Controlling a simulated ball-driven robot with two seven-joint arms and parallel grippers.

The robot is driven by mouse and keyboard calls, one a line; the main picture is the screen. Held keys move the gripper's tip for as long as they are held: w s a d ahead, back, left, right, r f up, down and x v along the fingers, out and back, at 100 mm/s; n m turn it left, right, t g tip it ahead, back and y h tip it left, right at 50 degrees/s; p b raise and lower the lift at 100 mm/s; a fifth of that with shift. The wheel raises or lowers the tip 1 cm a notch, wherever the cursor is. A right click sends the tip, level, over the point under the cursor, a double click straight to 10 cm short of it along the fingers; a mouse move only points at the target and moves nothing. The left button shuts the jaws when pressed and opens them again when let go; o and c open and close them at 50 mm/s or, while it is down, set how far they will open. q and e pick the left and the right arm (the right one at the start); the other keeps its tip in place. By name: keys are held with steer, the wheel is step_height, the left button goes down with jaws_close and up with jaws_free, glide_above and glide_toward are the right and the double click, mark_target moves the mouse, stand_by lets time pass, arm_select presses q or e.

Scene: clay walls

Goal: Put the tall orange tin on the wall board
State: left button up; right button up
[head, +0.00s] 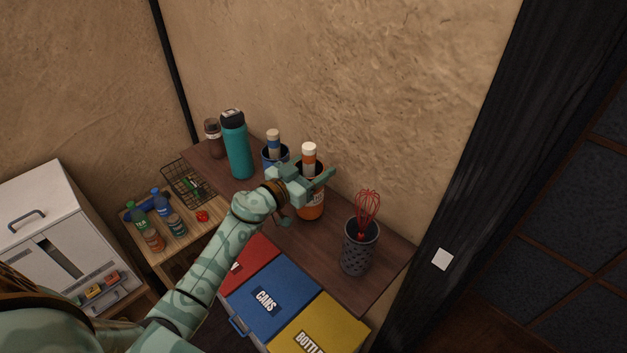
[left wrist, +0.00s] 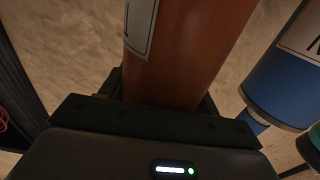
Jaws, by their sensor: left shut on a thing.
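The tall orange tin (head: 312,212) is upright in the head view, with its middle partly hidden by my left gripper (head: 318,183). In the left wrist view the tin (left wrist: 185,55) is orange with a white label and stands between the dark fingers. My left gripper is shut on it. The brown wall board (head: 325,249) runs along the clay wall. The tin shows over this board; I cannot tell whether its base touches it. My right gripper is not in view.
A blue tin (left wrist: 280,85) is close beside the orange one. A teal flask (head: 238,152) and a brown jar (head: 213,138) stand farther left; a dark holder (head: 357,255) with a red whisk stands right. Red, blue (head: 270,288) and yellow bin lids lie in front, below.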

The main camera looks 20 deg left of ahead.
arm_select(q)
step_height(320, 180, down, 2)
steer(key=shift+r, duration=0.15)
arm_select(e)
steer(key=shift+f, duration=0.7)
arm_select(q)
steer(key=shift+f, duration=0.2)
steer(key=o, duration=1.2)
steer(key=shift+o, duration=0.2)
